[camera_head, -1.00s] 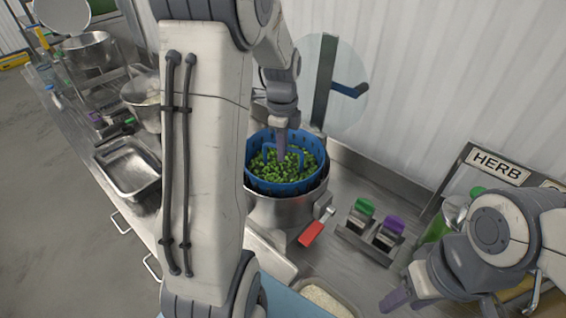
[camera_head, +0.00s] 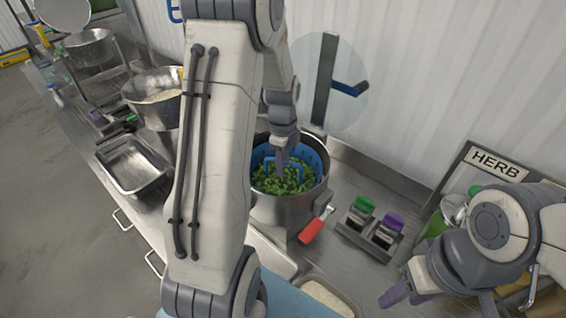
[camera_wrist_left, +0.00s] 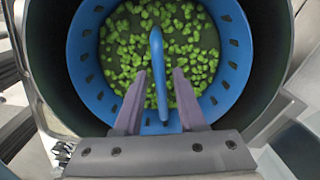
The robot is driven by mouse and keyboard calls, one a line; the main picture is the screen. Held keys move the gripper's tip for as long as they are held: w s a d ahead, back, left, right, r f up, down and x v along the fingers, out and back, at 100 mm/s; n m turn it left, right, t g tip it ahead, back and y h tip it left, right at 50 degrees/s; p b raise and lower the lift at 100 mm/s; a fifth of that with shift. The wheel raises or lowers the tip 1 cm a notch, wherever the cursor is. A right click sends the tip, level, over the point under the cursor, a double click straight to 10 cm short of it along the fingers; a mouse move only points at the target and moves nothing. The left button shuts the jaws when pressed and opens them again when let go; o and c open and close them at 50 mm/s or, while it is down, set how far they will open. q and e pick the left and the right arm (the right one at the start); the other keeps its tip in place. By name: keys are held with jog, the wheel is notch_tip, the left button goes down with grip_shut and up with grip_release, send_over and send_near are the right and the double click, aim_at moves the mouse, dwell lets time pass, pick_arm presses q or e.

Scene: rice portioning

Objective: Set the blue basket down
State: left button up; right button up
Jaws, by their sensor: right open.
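The blue perforated basket (camera_head: 318,158) holds green chopped pieces and sits down inside the steel pot (camera_head: 290,208). In the left wrist view the basket (camera_wrist_left: 235,60) shows from above, with its blue handle (camera_wrist_left: 158,75) arching across it. My left gripper (camera_head: 280,170) points down at the handle. In the left wrist view its two fingers (camera_wrist_left: 159,85) stand apart on either side of the handle, with a gap on both sides. My right gripper (camera_head: 393,297) is open, away from the basket, at the lower right. The basket's underside is hidden in the pot.
A red handle (camera_head: 312,231) sticks out from the pot's front. Green and purple-topped containers (camera_head: 375,222) stand to its right. An empty steel tray (camera_head: 135,168) and a bowl of pale contents (camera_head: 155,98) are at left. The HERB sign (camera_head: 497,165) is at right.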

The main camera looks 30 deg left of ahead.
pick_arm(q)
jog(key=shift+r, duration=0.15)
jog(key=shift+w+r, duration=0.1)
jog(key=shift+r, duration=0.15)
notch_tip(320, 180, up, 10)
jog(key=r+b, duration=0.1)
jog(key=b, duration=0.1)
jog(key=s+d+n, duration=0.2)
jog(key=s+d, duration=0.1)
jog(key=d, duration=0.9)
jog(key=s+d+f+n, duration=0.1)
jog(key=s+d+n, duration=0.2)
jog(key=s+d, duration=0.4)
jog(key=s+d+f+n+h, duration=0.1)
jog(key=s+d+f+n, duration=0.1)
jog(key=s+d, duration=0.5)
jog(key=s+n, duration=0.1)
jog(key=s, duration=0.4)
jog(key=shift+s+d, duration=0.1)
